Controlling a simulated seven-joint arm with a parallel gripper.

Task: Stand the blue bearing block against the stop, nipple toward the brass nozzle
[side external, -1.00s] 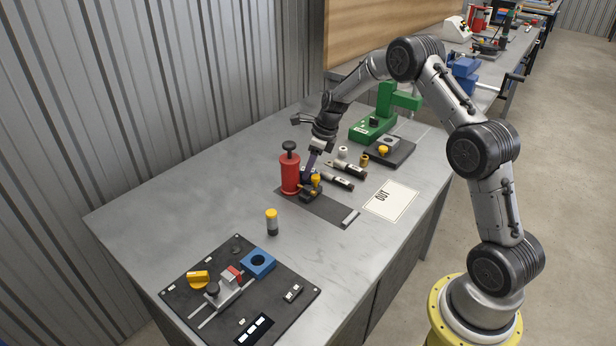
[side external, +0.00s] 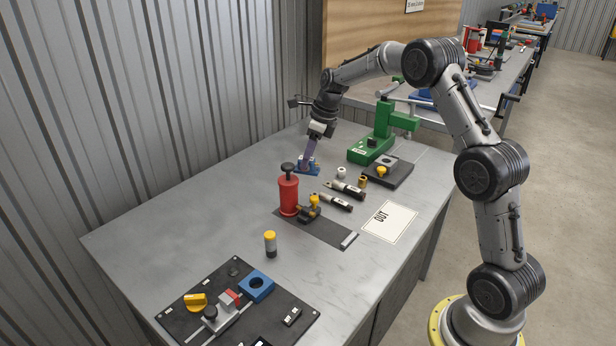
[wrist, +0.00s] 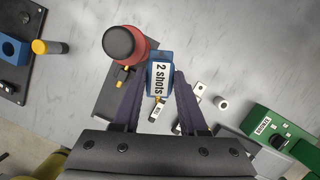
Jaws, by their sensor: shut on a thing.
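The blue bearing block (side external: 306,168) is in my gripper (side external: 309,157), behind the red pump. In the wrist view the block (wrist: 168,58) sits between both fingers, with a white "2 shots" label facing the camera. The red pump (side external: 288,197) has a black knob and stands by a dark base strip. The yellow brass nozzle (side external: 314,200) is at its right side and shows in the wrist view (wrist: 122,74). A pale bar (side external: 349,240), possibly the stop, lies at the strip's near end.
A dark fixture plate (side external: 178,315) with another blue block (side external: 257,286) is front left. A yellow-capped bottle (side external: 270,244) stands nearby. The left table area is clear.

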